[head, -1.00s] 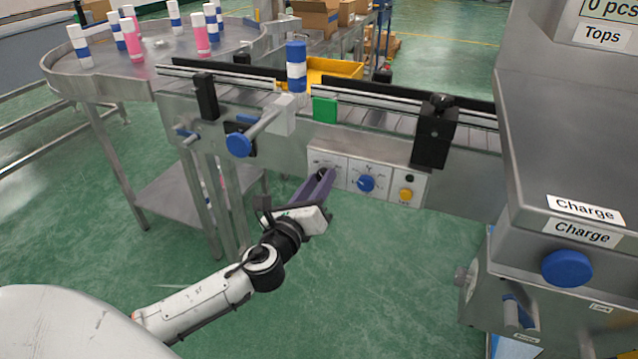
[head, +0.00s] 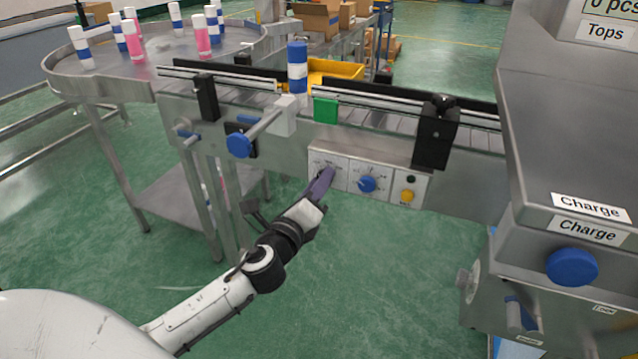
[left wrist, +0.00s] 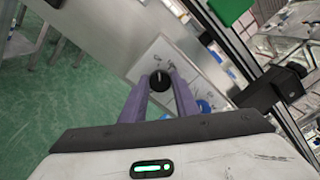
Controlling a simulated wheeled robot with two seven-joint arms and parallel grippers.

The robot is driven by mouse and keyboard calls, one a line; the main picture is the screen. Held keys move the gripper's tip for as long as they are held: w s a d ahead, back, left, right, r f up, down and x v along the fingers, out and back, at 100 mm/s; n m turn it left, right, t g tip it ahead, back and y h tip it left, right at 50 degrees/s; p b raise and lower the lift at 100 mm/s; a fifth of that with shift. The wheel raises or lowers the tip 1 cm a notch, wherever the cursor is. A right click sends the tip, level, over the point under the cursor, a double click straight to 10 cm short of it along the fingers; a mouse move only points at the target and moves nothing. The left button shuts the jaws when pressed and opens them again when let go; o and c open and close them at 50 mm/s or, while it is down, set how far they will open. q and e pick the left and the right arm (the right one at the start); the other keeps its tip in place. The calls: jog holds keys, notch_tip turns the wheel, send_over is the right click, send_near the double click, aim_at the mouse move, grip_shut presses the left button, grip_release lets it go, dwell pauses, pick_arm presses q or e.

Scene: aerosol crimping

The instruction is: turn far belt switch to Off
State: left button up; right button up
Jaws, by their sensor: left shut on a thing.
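The far belt switch is a black knob (left wrist: 160,80) on a white labelled plate (left wrist: 167,57), seen in the left wrist view. My left gripper (left wrist: 160,90) has its purple fingers on either side of the knob and is shut on it. In the head view my left gripper (head: 322,180) reaches the left end of the belt's control panel (head: 342,170), and its fingers hide the knob there. The label text around the knob is too small to read. My right gripper is not in view.
To the right on the panel are a blue knob (head: 367,184) and a yellow button (head: 407,195). Above runs the conveyor with a blue-and-white can (head: 297,68). A blue handwheel (head: 239,145) juts out at the left. A machine (head: 570,150) stands at the right.

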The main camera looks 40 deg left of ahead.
pick_arm(q)
jog(key=o, duration=1.1)
jog(key=shift+c, duration=0.2)
jog(key=v, duration=1)
jog(key=shift+b, duration=0.4)
jog(key=shift+s+d, duration=0.1)
